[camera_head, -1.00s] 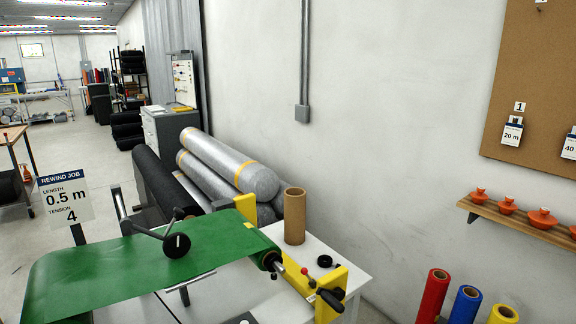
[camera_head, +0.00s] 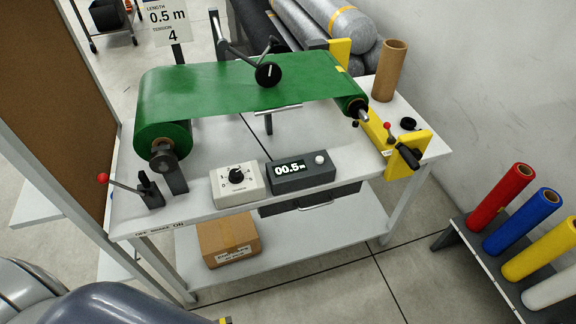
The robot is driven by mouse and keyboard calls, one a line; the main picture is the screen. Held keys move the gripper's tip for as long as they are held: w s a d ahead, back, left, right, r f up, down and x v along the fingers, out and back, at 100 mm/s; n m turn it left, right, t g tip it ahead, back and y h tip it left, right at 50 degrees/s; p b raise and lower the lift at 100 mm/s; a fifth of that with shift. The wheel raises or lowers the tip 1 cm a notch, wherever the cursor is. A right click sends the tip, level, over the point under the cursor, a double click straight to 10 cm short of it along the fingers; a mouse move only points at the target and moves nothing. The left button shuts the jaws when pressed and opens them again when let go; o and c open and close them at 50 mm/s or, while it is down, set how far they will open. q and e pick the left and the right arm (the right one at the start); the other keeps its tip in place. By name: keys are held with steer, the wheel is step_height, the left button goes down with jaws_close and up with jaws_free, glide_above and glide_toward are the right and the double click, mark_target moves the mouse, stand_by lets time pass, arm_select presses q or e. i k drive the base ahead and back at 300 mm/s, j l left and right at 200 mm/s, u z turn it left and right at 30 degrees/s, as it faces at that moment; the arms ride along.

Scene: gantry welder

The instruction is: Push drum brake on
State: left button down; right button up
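A lever with a red knob (camera_head: 103,178) stands on a black bracket (camera_head: 150,191) at the table's front left corner, beside the green roll (camera_head: 163,135). The lever leans to the left. A small label on the table edge below it seems to read OFF at its left end and ON at its right end; the middle word is too small to read. A second, smaller red-knobbed lever (camera_head: 387,126) is by the yellow bracket on the right. Neither gripper shows; only rounded grey parts of my own body are at the bottom left.
The white table (camera_head: 330,210) holds a tension dial box (camera_head: 237,185), a counter showing 00.5 m (camera_head: 300,180) and a cardboard tube (camera_head: 389,70). A cardboard box (camera_head: 228,238) is on the lower shelf. A brown panel (camera_head: 62,100) stands close on the left. Coloured rolls (camera_head: 502,197) are at right.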

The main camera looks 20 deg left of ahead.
mark_target(103, 178)
steer(key=u, duration=1.85)
steer(key=j, duration=0.25)
steer(key=k+j, duration=0.15)
